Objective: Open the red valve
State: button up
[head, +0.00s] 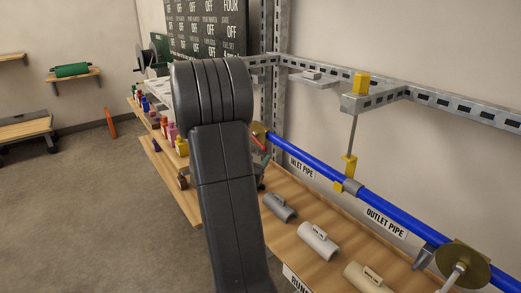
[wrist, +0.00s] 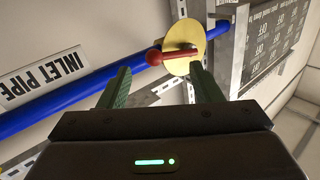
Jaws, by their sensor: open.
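The red valve handle (wrist: 170,56) shows in the wrist view as a short red lever with a round knob at its left end, in front of a yellow disc (wrist: 186,33). It lies across the view, just beyond and between my fingertips. My gripper (wrist: 158,80) is open with two green fingers, and nothing is between them. I cannot tell whether either finger touches the lever. In the head view the red handle (head: 259,143) shows beside the blue inlet pipe, right of my arm. My arm hides most of my gripper there.
The blue pipe (head: 310,160) runs along the wall, with a brass disc (head: 463,264) at its near end. Below it a wooden shelf (head: 300,256) holds grey and beige pipe pieces. A yellow clamp (head: 350,165) hangs over the pipe. Open floor (head: 85,200) lies left.

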aim_at(259, 142)
jog(key=x, duration=0.5)
jog(key=shift+p, duration=0.3)
jog(key=shift+s, duration=0.1)
grip_shut()
